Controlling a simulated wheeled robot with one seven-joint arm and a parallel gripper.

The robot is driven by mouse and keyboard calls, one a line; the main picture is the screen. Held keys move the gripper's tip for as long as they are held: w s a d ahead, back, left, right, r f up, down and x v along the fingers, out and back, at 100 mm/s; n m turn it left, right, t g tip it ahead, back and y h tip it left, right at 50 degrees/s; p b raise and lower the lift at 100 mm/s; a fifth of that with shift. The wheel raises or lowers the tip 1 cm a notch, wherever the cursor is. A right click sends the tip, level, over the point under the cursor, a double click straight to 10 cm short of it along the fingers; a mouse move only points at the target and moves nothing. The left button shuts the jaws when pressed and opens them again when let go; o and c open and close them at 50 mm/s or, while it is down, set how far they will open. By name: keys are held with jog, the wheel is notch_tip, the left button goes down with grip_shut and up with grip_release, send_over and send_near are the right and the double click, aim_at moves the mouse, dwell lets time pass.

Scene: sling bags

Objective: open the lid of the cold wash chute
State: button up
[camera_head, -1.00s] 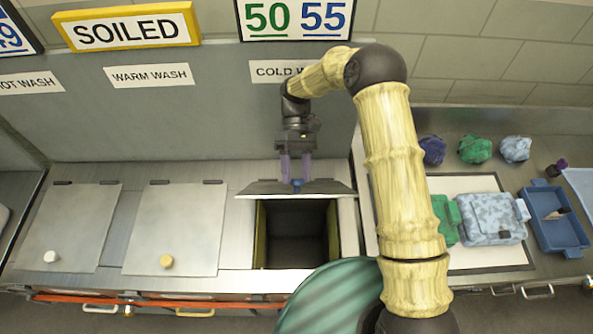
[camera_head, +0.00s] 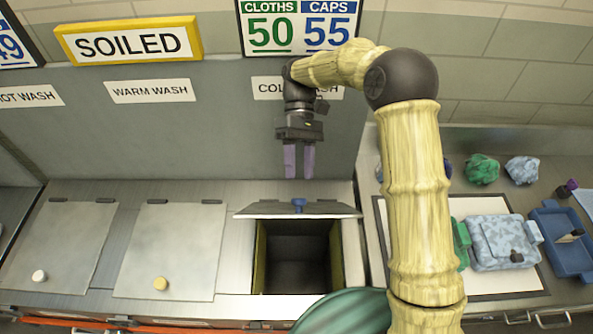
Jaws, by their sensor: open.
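The cold wash lid (camera_head: 262,209) stands raised at the back of its chute, under the partly covered COLD WASH label (camera_head: 268,87). Its blue knob (camera_head: 298,205) shows near the lid's top edge. The cold wash chute (camera_head: 297,258) is an open dark square hole with yellowish side walls. My gripper (camera_head: 299,176) hangs above the knob with its two purple fingers pointing down. The fingers are apart and empty, with a gap between their tips and the knob.
The warm wash lid (camera_head: 172,250) with a cream knob and the hot wash lid (camera_head: 62,247) with a white knob lie shut to the left. On the right counter are bundled cloths (camera_head: 482,169), a pale blue bag (camera_head: 503,243) and a blue tray (camera_head: 563,240).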

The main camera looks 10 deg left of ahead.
jog(key=shift+d, duration=0.2)
jog(key=c, duration=0.4)
jog(key=d+f+m+t+b, duration=0.1)
jog(key=d+m+t, duration=0.1)
jog(key=d, duration=0.2)
jog(key=d+f+m+t+y, duration=0.1)
jog(key=d+m+t, duration=0.1)
jog(key=d, duration=0.2)
jog(key=s+d+f+m+t+y+b, duration=0.1)
jog(key=d+m+t, duration=0.1)
jog(key=d, duration=0.2)
jog(key=shift+d+f+t+b, duration=0.1)
jog(key=shift+f+t+b, duration=0.2)
jog(key=shift+f, duration=0.1)
grip_shut()
jog(key=s+d+f+m+t+b, duration=0.1)
jog(key=s+d+m+t, duration=0.4)
jog(key=d, duration=0.6)
jog(key=shift+s+d+f+t+b, duration=0.2)
jog(key=shift+d+t+b, duration=0.2)
jog(key=shift+t, duration=0.3)
